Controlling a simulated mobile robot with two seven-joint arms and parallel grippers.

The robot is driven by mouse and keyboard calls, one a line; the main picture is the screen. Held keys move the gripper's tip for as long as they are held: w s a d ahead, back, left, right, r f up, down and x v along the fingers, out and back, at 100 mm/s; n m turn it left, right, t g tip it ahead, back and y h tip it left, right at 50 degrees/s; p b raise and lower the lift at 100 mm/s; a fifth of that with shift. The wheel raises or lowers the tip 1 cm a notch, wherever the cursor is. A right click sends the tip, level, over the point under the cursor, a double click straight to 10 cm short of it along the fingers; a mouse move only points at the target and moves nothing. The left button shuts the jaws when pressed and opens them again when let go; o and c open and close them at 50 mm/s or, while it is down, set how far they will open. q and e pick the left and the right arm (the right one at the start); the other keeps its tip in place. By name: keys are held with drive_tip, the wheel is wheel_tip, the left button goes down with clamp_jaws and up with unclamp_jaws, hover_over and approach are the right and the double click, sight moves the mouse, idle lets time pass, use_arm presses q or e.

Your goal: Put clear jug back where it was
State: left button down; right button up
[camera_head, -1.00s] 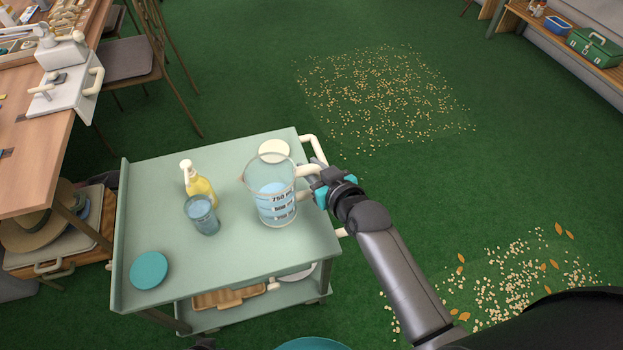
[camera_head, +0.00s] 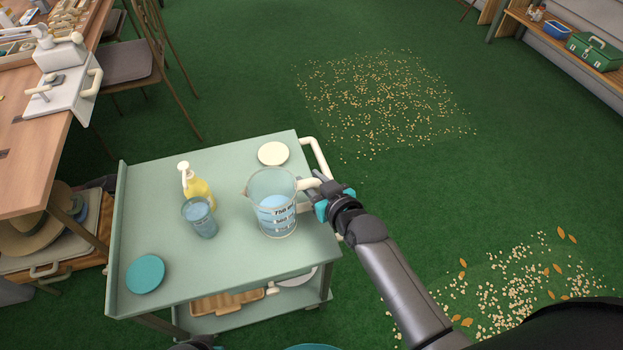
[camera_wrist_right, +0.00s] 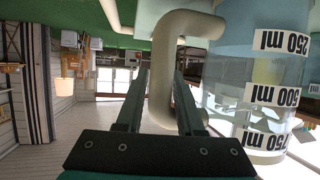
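The clear jug (camera_head: 273,207), with black level marks and blue liquid in it, is upright over the right part of the green cart top (camera_head: 235,255). I cannot tell whether its base touches the cart. Its cream handle (camera_head: 310,184) points right. My right gripper (camera_head: 312,188) is at the handle, with a finger on each side. In the right wrist view the handle (camera_wrist_right: 162,95) fills the gap between the fingers, and the marked jug wall (camera_wrist_right: 262,90) is to the right.
A blue tumbler (camera_head: 200,218) and a yellow pump bottle (camera_head: 196,187) stand left of the jug. A white disc (camera_head: 273,153) lies behind it, and a teal disc (camera_head: 146,274) lies at the front left. The cart's front middle is bare. A cream rail (camera_head: 318,157) runs along the right side.

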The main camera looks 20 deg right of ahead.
drive_tip(key=shift+o, duration=1.3)
use_arm(q)
drive_tip(key=shift+f, duration=0.1)
use_arm(e)
drive_tip(key=shift+f+b, duration=0.35)
drive_tip(key=shift+b, duration=0.25)
drive_tip(key=shift+p+v, duration=0.65)
drive_tip(key=shift+v, duration=0.25)
drive_tip(key=p+v, duration=0.2)
drive_tip(key=v, duration=0.3)
drive_tip(key=shift+a+p, duration=0.15)
drive_tip(key=shift+p, duration=0.2)
use_arm(q)
drive_tip(key=s+a+f+p, duration=0.3)
drive_tip(key=s+a+f, duration=0.3)
drive_tip(key=s+f, duration=0.1)
drive_tip(key=shift+s+a+y, duration=0.35)
drive_tip(key=shift+s+y, duration=0.05)
drive_tip(key=shift+s, duration=0.25)
use_arm(e)
approach(318, 191)
drive_tip(key=shift+s+r, duration=0.15)
drive_tip(key=shift+s, duration=0.5)
drive_tip(key=shift+d, duration=0.2)
